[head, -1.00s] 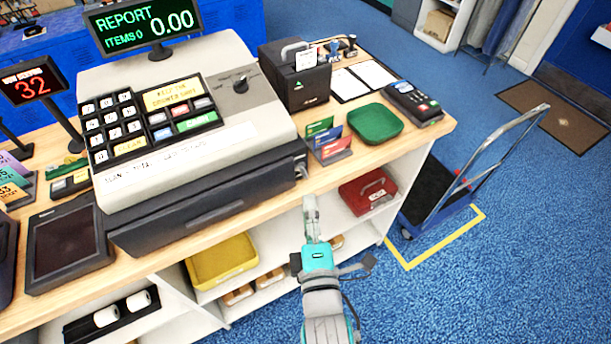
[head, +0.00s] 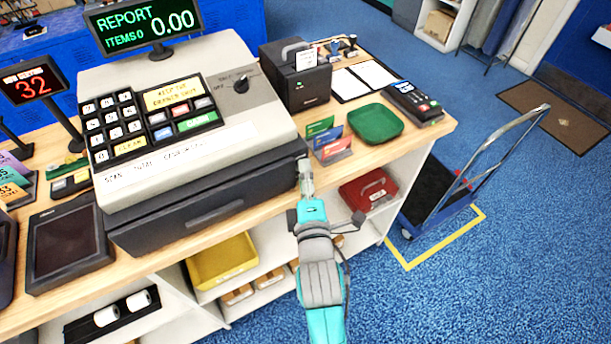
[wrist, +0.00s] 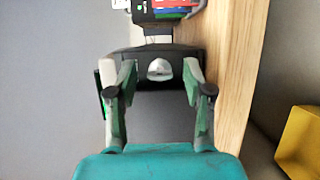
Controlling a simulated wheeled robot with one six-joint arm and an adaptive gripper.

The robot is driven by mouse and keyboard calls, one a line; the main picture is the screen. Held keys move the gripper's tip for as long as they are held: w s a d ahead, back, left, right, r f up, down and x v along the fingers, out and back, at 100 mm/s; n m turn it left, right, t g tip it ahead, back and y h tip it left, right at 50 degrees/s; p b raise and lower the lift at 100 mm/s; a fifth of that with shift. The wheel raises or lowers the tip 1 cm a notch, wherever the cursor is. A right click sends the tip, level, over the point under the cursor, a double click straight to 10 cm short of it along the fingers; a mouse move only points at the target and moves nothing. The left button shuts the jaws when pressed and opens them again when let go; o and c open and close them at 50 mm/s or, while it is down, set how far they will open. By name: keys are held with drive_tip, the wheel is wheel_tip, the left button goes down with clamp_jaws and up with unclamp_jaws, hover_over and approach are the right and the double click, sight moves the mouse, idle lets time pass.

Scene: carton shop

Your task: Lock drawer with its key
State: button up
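The dark cash drawer (head: 215,210) sits under the beige register on the counter, and its front looks flush. My gripper (head: 304,168) is at the right end of the drawer front, covering the lock area in the head view. In the wrist view, my gripper (wrist: 153,80) is open, with its fingers well apart on either side. A small rounded silvery piece (wrist: 158,69), at the lock's place, shows between the fingers against the dark drawer. It appears to touch neither finger. I cannot tell whether it is the key's bow or the lock face.
Colored cards (head: 329,140) stand in a holder just right of the drawer. A green tray (head: 376,123) and card terminal (head: 414,102) lie farther right on the counter. Below are a yellow bin (head: 222,262) and a red box (head: 368,190).

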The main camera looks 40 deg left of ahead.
clamp_jaws()
drive_tip(key=shift+m, duration=0.7)
drive_tip(key=shift+o, duration=0.7)
unclamp_jaws()
drive_tip(key=v, duration=1.2)
drive_tip(key=shift+r, duration=0.35)
